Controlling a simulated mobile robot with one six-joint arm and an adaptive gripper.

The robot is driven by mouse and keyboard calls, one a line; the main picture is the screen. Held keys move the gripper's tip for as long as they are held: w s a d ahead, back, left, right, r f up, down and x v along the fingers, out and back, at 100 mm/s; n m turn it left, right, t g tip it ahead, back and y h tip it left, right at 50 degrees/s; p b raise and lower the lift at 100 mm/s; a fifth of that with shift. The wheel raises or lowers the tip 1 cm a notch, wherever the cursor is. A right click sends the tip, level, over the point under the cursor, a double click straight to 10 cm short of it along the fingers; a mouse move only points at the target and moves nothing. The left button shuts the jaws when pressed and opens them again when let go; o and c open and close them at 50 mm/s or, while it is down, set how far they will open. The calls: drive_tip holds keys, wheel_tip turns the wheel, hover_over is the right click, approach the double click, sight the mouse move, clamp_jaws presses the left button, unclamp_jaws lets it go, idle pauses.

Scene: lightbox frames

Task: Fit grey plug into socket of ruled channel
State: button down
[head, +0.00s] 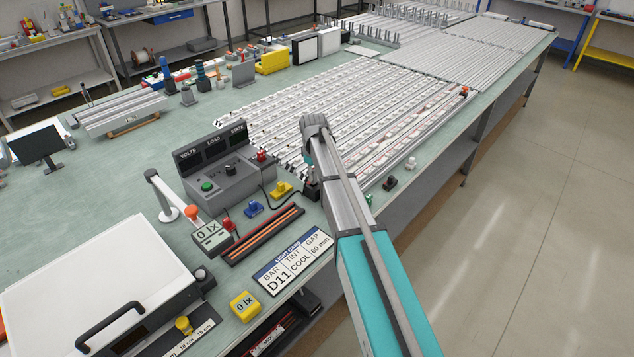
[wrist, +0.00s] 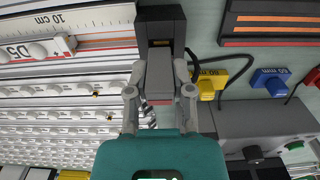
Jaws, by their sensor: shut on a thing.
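My gripper (wrist: 159,92) is shut on the grey plug (wrist: 160,72), a plain grey block between its two fingers in the wrist view. The far end of the plug is at a black block (wrist: 160,22); I cannot tell whether it touches it. The ruled channel (wrist: 90,17), white with a centimetre scale and a red stripe, runs in from the upper left and ends close to the black block. In the head view my arm hides the fingers and plug, and a dark block (head: 312,190) shows below the wrist.
Rows of light bars (head: 300,100) cover the bench behind.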

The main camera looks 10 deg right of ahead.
drive_tip(key=shift+f+b, duration=0.8)
drive_tip(key=shift+f, duration=0.35)
drive_tip(key=shift+f, duration=0.15)
drive_tip(key=c, duration=0.5)
unclamp_jaws()
drive_tip(key=shift+r, duration=0.25)
wheel_tip(320, 180, up, 12)
drive_tip(key=p, duration=1.2)
